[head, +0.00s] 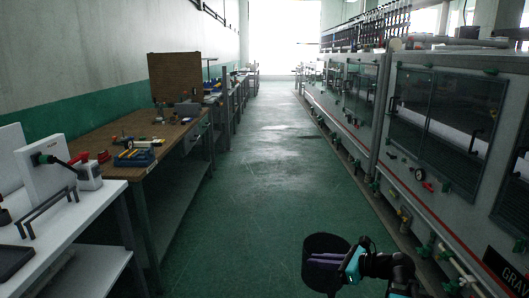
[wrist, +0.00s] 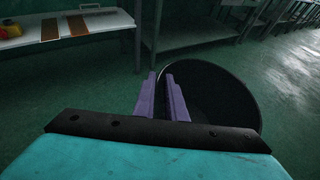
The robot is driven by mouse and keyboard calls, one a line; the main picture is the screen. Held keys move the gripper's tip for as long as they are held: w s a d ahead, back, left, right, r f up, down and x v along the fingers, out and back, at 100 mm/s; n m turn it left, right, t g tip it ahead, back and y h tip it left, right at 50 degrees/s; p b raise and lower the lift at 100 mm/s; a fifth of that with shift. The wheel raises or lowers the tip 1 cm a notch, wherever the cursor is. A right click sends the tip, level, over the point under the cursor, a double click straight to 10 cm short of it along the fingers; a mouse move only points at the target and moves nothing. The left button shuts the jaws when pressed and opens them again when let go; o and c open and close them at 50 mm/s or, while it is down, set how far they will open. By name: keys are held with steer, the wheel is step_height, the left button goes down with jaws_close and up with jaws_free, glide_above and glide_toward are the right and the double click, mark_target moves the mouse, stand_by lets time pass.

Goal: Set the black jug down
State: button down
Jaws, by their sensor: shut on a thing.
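The black jug (head: 318,246) shows at the bottom of the head view, held up in front of me over the green floor. In the wrist view the jug (wrist: 225,90) is a wide, dark round shape just beyond the fingers. My gripper (head: 338,260) is shut on the jug, at its near side. Its two purple fingers (wrist: 160,92) reach to the jug's edge in the wrist view. The exact spot of contact and the inside of the jug are too dark to tell.
A white bench (head: 95,206) stands at the left, with a wooden workbench (head: 105,130) holding tools behind it. A row of grey wetline cabinets (head: 395,150) with glass doors runs along the right. The green floor (head: 265,190) of the aisle between them is clear.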

steer(key=shift+r+p, duration=2.4)
steer(key=shift+p, duration=0.5)
